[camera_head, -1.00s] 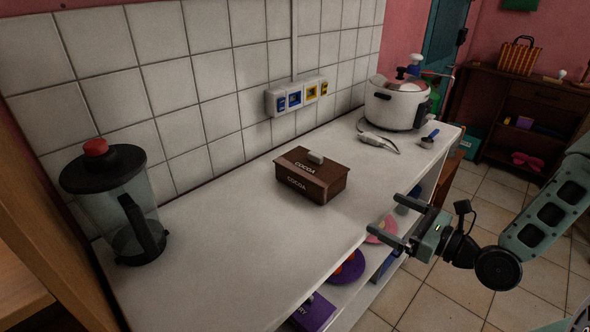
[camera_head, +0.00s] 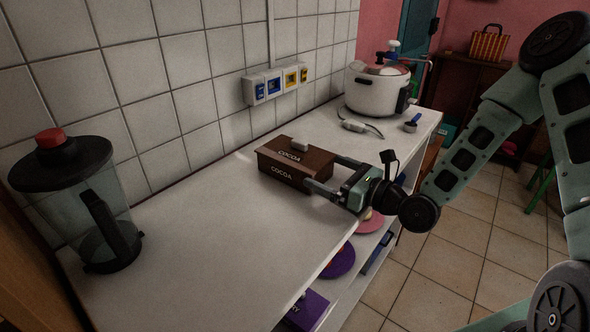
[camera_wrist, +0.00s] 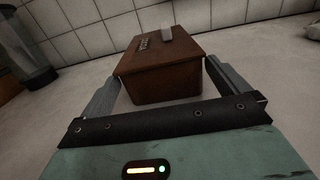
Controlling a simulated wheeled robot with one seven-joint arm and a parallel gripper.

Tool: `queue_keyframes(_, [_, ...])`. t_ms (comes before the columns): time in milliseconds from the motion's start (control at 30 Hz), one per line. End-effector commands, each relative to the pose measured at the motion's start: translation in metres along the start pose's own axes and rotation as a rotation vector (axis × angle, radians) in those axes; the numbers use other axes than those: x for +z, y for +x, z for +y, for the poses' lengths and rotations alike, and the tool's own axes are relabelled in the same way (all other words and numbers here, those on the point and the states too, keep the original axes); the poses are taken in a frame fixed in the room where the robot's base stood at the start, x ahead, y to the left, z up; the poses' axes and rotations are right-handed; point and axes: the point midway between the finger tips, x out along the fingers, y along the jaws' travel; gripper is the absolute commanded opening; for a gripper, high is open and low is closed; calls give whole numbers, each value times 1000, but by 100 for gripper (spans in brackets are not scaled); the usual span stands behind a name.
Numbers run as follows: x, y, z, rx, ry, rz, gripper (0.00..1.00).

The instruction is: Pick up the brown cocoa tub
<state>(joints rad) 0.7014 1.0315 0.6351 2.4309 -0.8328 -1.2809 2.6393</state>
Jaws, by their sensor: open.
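The brown cocoa tub (camera_head: 284,172) stands upright on the white counter (camera_head: 190,240), its lid on with a pale knob on top. My gripper (camera_head: 328,173) is open at the tub's right end, with one finger toward the far side and one toward the near side. In the wrist view the tub (camera_wrist: 163,82) sits ahead, between and just beyond the two fingers of my gripper (camera_wrist: 162,78). I cannot tell whether the fingers touch it.
A blender jug (camera_head: 75,200) with a black lid stands at the left. A white cooker (camera_head: 377,90), its cable and a blue scoop (camera_head: 412,123) are at the far end. A tiled wall (camera_head: 190,80) with sockets runs behind. Plates sit on the shelf below.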

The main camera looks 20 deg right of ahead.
Motion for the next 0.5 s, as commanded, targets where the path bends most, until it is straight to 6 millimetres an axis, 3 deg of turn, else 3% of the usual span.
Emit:
queue_keyframes(167, [0, 12, 1, 2, -1, -1, 100])
queue_keyframes(500, [0, 59, 0, 0, -2, -1, 100])
